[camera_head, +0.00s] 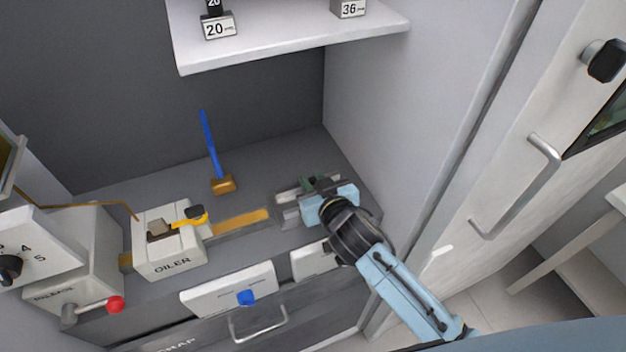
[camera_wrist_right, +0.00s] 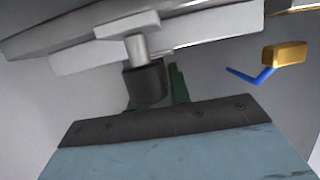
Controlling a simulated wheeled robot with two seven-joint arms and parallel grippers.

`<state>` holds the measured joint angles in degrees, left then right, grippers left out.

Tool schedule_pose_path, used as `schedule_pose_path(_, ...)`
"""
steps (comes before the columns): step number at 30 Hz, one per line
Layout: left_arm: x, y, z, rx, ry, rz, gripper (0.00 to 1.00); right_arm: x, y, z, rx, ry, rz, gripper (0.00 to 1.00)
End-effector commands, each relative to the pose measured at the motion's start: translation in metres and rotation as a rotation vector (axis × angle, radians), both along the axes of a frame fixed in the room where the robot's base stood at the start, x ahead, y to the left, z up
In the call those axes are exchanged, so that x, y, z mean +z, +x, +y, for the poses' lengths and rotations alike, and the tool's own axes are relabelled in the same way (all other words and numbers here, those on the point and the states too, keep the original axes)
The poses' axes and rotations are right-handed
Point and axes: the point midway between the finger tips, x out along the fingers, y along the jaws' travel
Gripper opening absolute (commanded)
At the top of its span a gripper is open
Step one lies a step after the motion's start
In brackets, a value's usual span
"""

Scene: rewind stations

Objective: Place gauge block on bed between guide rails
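The bed with its pale grey guide rails (camera_head: 289,193) stands at the back right of the bench, partly behind my right gripper (camera_head: 325,194). A dark green piece (camera_head: 308,185) shows between the rails; it also shows in the right wrist view (camera_wrist_right: 179,86), behind a black cylinder (camera_wrist_right: 145,86) on a grey shaft. I cannot tell whether the green piece is the gauge block. My right gripper is low over the near side of the rails. My left gripper is not in view.
A dark block marked 20 (camera_head: 213,5) stands above a "20 mm" label on the shelf (camera_head: 290,48); a "36 mm" label (camera_head: 350,8) is to its right. The oiler (camera_head: 170,246), a blue-handled brush (camera_head: 222,184) and a red-knobbed lever (camera_head: 115,304) are left of the rails.

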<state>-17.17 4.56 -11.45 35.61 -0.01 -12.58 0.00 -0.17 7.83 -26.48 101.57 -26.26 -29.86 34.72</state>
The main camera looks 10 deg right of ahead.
Motion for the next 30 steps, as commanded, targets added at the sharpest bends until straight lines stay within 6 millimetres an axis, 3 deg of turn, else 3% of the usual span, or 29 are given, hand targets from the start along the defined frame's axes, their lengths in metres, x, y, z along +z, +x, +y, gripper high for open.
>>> schedule_pose_path(4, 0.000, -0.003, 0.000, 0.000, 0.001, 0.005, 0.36, 0.000, 0.000, 0.000, 0.000, 0.000, 0.001, 0.38)
schedule_pose_path(15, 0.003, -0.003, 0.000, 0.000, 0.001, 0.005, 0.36, 0.005, -0.002, -0.001, 0.000, -0.001, 0.001, 0.38)
schedule_pose_path(30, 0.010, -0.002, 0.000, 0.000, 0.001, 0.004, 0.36, 0.032, -0.091, -0.018, 0.000, -0.001, 0.003, 0.38)
